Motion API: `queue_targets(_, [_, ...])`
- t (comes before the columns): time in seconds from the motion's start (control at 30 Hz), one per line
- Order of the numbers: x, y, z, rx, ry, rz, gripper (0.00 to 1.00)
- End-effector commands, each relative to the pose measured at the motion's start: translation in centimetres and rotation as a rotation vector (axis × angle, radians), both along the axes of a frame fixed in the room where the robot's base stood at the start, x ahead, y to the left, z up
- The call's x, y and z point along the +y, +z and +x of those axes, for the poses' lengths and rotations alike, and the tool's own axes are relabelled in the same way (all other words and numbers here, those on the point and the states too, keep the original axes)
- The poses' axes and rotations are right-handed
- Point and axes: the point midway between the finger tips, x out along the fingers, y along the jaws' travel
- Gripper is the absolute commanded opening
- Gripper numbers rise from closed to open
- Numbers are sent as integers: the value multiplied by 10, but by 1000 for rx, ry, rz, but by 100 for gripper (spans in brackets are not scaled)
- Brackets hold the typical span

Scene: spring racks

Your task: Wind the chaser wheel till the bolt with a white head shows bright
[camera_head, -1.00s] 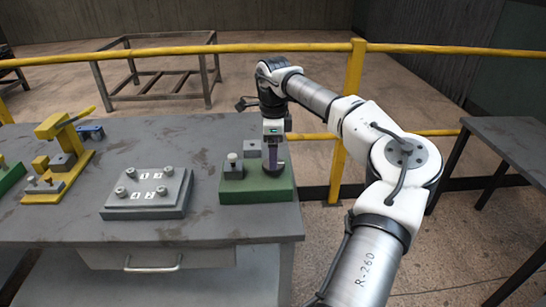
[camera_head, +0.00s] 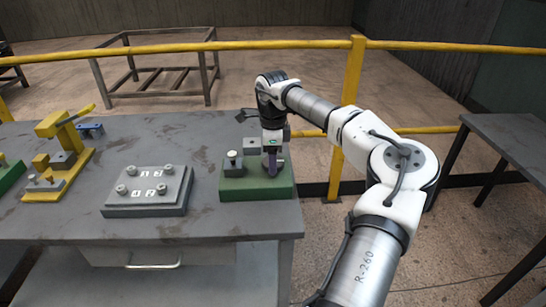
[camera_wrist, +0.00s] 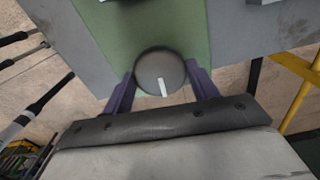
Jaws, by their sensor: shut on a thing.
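The chaser wheel (camera_wrist: 152,62) is a round dark grey disc with a white mark near its lower edge in the wrist view. It sits on the green base (camera_head: 258,192) at the bench's right end. My gripper (camera_wrist: 162,84) has its two purple fingers on opposite sides of the wheel and is shut on it. In the head view my gripper (camera_head: 272,170) points down and hides most of the wheel. A bolt with a pale head (camera_head: 232,154) stands on a dark block on the same base. I cannot tell whether its head is bright.
A grey plate (camera_head: 150,186) with several bolts and number labels lies left of the green base. A yellow clamp fixture (camera_head: 60,150) and a small blue part (camera_head: 91,130) are farther left. A yellow rail (camera_head: 440,48) runs behind the bench.

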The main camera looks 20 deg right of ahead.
Motion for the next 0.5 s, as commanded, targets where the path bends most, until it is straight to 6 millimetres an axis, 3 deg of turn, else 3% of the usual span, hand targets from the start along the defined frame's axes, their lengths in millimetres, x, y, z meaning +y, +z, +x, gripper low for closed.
queue_targets(0.27, [0,0,0,1,-42,0,36])
queue_targets(0.5, [0,0,0,1,-185,-1,36])
